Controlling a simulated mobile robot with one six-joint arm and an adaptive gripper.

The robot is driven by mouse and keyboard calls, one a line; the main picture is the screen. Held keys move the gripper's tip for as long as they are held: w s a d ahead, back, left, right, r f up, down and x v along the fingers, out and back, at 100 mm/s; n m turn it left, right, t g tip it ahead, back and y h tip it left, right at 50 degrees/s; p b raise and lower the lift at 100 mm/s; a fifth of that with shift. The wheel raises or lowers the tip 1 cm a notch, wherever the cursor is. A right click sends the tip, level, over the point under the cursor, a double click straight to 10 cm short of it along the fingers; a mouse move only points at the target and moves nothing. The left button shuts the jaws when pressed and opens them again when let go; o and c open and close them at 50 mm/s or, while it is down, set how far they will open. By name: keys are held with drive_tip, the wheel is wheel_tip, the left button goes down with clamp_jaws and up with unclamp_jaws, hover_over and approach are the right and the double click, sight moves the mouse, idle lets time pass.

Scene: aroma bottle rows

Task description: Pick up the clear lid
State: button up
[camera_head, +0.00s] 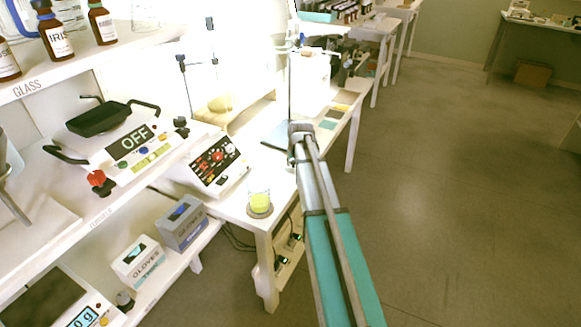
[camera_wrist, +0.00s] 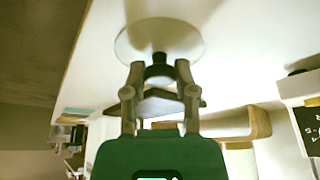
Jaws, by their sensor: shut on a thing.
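The clear lid (camera_wrist: 180,34) is a pale, see-through round disc with a dark knob (camera_wrist: 158,70), in the upper middle of the wrist view. My gripper (camera_wrist: 159,71) is shut on that knob, one finger on each side. The disc extends beyond the fingertips against a bright white surface. I cannot tell whether the lid touches that surface. In the head view, my arm reaches up from the lower right, and I cannot make out the gripper or lid in the glare.
A control panel (camera_head: 217,163) and a beaker of yellow stuff (camera_head: 260,202) are left of my arm. Brown bottles (camera_head: 55,38) stand at upper left. The floor (camera_head: 450,190) on the right is clear.

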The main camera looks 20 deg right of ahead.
drive_tip(key=shift+r, duration=0.1)
wheel_tip(320, 180, up, 3)
drive_tip(key=p, duration=0.2)
drive_tip(key=shift+f+p, duration=0.2)
drive_tip(key=shift+p, duration=0.2)
drive_tip(key=s+d+r+p, duration=0.8)
drive_tip(key=s+r+p, duration=0.2)
drive_tip(key=s, duration=0.1)
drive_tip(key=shift+d, duration=0.35)
drive_tip(key=shift+r, duration=0.1)
